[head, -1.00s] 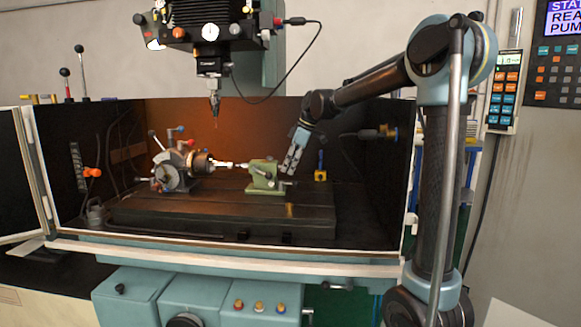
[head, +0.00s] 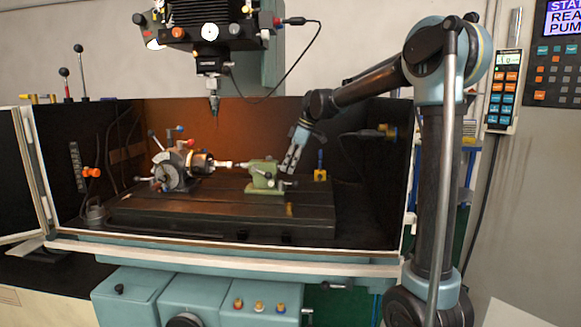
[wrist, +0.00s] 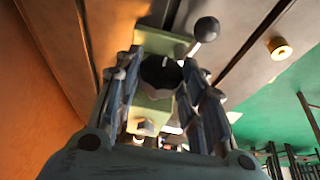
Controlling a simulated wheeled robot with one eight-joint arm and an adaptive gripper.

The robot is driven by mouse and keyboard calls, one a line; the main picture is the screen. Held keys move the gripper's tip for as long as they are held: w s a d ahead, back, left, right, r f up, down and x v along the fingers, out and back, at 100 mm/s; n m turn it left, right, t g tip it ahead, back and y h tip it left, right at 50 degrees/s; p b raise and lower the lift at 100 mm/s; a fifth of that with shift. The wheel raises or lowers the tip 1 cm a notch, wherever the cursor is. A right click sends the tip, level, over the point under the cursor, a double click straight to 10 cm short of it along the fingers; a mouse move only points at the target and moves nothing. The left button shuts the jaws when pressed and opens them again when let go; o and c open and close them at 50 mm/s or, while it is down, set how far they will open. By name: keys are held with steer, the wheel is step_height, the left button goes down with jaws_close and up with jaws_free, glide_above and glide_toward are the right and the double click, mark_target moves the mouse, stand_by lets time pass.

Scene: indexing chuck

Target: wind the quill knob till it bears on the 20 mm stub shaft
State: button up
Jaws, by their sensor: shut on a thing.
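The green tailstock (head: 265,180) stands on the machine table, right of the chuck (head: 201,164). The bright stub shaft (head: 223,164) sticks out of the chuck toward the tailstock. Whether the quill touches its end is too small to tell. My gripper (head: 286,171) is at the tailstock's right end. In the wrist view my gripper (wrist: 160,88) is shut on the dark round quill knob (wrist: 159,70), a finger on each side. The green tailstock body (wrist: 160,42) shows behind the knob.
A ball-ended lever (wrist: 206,29) rises from the tailstock close to my fingers. A brass fitting (wrist: 280,48) lies on the table beside it. The spindle (head: 214,95) hangs above the chuck and tailstock. The enclosure's right side wall (head: 390,175) is beyond my gripper.

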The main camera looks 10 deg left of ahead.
steer(key=shift+w, duration=0.2)
steer(key=g, duration=0.3)
steer(key=shift+w+m, duration=0.3)
steer(key=shift+m, duration=0.1)
steer(key=shift+w+f+m+g, duration=0.1)
steer(key=shift+m+g, duration=0.3)
steer(key=shift+g, duration=1.3)
steer(key=o, duration=1.1)
steer(key=v, duration=1.2)
steer(key=shift+w+a+f, duration=0.1)
steer(key=shift+w+f, duration=0.1)
steer(key=shift+w, duration=0.05)
